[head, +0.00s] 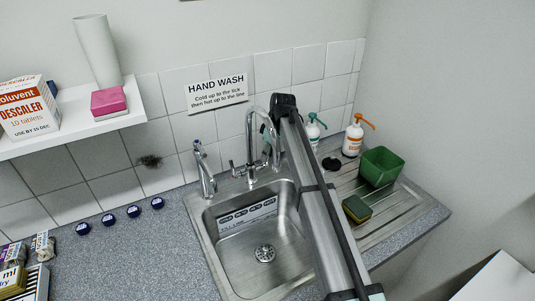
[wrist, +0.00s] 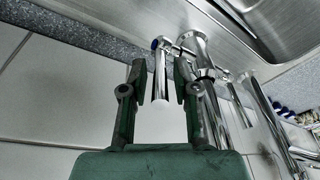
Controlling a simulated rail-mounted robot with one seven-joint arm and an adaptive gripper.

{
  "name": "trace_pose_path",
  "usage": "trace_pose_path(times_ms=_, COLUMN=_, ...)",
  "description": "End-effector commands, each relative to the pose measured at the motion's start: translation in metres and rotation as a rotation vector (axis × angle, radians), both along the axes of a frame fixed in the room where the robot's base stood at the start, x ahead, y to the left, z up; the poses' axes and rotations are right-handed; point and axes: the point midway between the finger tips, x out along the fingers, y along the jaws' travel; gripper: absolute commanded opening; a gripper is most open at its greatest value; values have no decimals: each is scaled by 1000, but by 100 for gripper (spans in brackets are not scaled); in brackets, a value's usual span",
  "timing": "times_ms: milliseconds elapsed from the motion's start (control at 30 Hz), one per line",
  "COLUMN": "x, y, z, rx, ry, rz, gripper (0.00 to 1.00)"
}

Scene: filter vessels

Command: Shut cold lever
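The cold lever (wrist: 160,78) is a chrome bar with a blue cap at one end, in the wrist view. It stands between the two dark green fingers of my gripper (wrist: 159,74), which are open with gaps showing on both sides. In the head view my arm covers the cold lever and most of my gripper. The chrome mixer tap (head: 249,140) rises behind the sink (head: 226,252), with another small lever (head: 235,169) at its left. Its chrome body also shows in the wrist view (wrist: 197,47).
A separate chrome tap (head: 204,172) stands at the sink's left. Two pump bottles, one white with an orange top (head: 353,138), and a green tub (head: 381,166) stand right of my arm. A sponge (head: 357,209) lies on the drainer. Several blue caps (head: 134,211) line the counter.

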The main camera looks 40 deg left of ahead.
Motion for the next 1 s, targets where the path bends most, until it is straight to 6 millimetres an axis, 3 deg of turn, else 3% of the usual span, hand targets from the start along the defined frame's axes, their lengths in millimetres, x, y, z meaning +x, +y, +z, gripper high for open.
trace_pose_path(times_ms=300, x=0, y=0, z=1, rx=1, ry=0, rz=0, gripper=38)
trace_pose_path(times_ms=467, x=1, y=-2, z=11, rx=1, ry=0, rz=0, gripper=38)
trace_pose_path(times_ms=1000, x=10, y=-22, z=101, rx=1, ry=-1, rz=0, gripper=38)
